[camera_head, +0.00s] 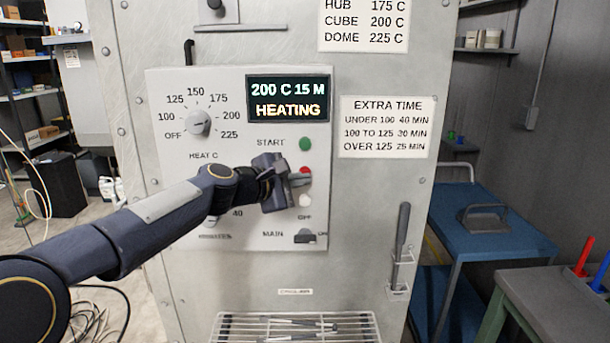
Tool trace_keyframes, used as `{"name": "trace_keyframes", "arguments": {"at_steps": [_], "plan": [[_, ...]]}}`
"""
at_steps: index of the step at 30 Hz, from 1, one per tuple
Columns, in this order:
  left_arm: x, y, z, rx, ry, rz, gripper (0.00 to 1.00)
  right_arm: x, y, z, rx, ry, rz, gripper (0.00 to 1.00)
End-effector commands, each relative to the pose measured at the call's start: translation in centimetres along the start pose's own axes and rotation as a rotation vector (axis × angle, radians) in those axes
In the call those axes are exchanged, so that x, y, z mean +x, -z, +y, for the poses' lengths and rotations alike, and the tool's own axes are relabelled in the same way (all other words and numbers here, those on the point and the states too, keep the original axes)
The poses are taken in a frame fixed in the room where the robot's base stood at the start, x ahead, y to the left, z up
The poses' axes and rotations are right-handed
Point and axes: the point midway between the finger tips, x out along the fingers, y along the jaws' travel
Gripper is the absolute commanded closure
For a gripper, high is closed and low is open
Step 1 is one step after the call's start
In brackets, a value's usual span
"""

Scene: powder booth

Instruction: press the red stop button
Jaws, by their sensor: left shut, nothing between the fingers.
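The red stop button (305,171) is on the grey control panel (170,235), below the green start button (306,144). Only part of the red button shows, at the upper edge of my left gripper. My left gripper (304,180) is shut and empty, with its fingertips at the panel close to the red button. I cannot tell whether they touch it. The display (289,98) reads "200 C 15 M HEATING". The gripper hides part of the panel, including the stop label. My right gripper is not in view.
A white button (306,200) sits just below the fingertips, above the main switch (305,236). A heat dial (199,122) is at the panel's upper left. A wire rack (226,326) juts out below. A blue cart (480,236) stands to the right.

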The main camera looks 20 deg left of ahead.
Motion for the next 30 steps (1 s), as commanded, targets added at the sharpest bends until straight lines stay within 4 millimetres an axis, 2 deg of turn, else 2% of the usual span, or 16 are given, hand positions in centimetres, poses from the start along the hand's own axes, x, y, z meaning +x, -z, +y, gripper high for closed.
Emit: {"name": "trace_keyframes", "arguments": {"at_steps": [30], "plan": [[0.66,0.50,0.47,0.000,0.000,0.001,1.00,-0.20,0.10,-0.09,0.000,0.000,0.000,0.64]]}}
